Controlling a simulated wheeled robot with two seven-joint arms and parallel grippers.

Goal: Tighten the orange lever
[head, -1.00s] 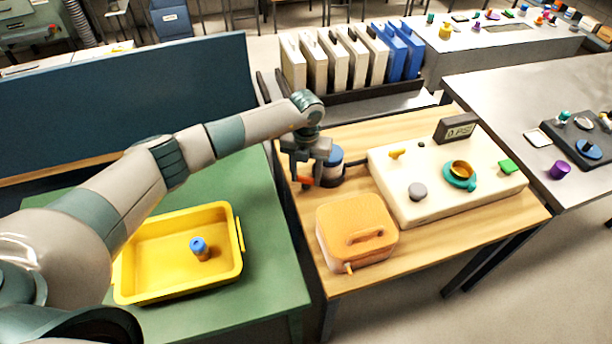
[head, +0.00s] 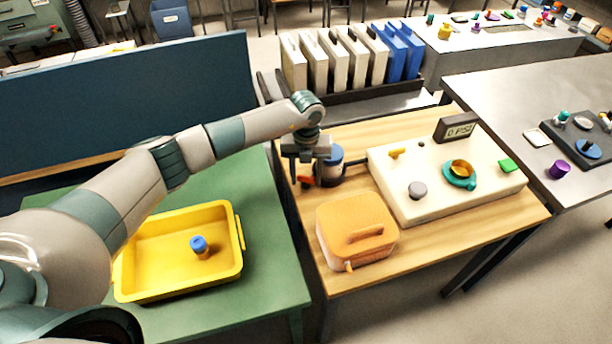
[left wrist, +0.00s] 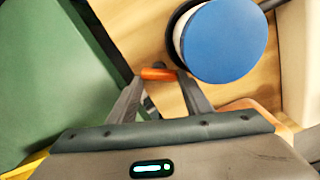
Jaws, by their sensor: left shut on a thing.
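The orange lever (head: 306,182) shows small beside the blue-topped round canister (head: 333,160) at the left of the wooden table. My left gripper (head: 308,172) points down over it. In the left wrist view the orange lever (left wrist: 158,74) lies across between the two fingertips of my left gripper (left wrist: 160,82), which is shut on it. The blue top of the canister (left wrist: 224,40) is just right of the fingers. The fingers partly hide the lever's base. My right gripper is not in view.
An orange-tan box (head: 357,232) stands in front of the canister. A cream panel (head: 430,205) with knobs and a display (head: 458,128) reading 0 PSI is to the right. A yellow tray (head: 140,288) with a blue-capped piece (head: 200,247) sits on the green table.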

